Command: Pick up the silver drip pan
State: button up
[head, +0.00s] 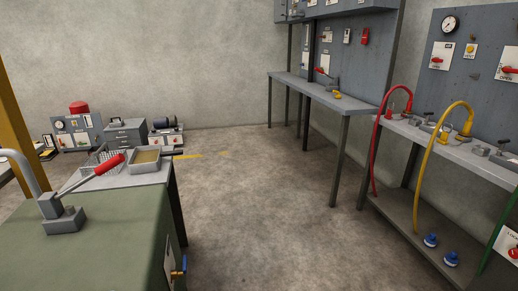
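The silver drip pan (145,168) looks to be the rectangular metal tray with a brownish inside on the small grey table at left. It sits flat near the table's right edge. A wire basket (98,161) stands just to its left. A lever with a red handle (106,170) crosses in front of the basket and ends close to the pan's left side. My gripper is not in view.
A green cabinet (105,240) with a grey lever base (62,218) fills the lower left. A workbench (440,140) with red and yellow hoses stands at right. The concrete floor (265,215) between is clear. A yellow post (18,110) stands at far left.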

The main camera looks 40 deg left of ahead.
aim_at(145, 160)
jog(key=i+l+u, duration=0.1)
jog(key=i, duration=0.3)
jog(key=i+l, duration=0.1)
jog(key=i, duration=0.3)
jog(key=i+l+u, duration=0.15)
jog(key=i, duration=0.25)
jog(key=i+j+u, duration=0.15)
jog(key=i+u, duration=0.75)
jog(key=i+l+u, duration=0.25)
jog(key=i+u, duration=0.15)
jog(key=i+l+u, duration=0.3)
jog(key=i+u, duration=0.15)
jog(key=i+l+u, duration=0.35)
jog(key=i, duration=0.15)
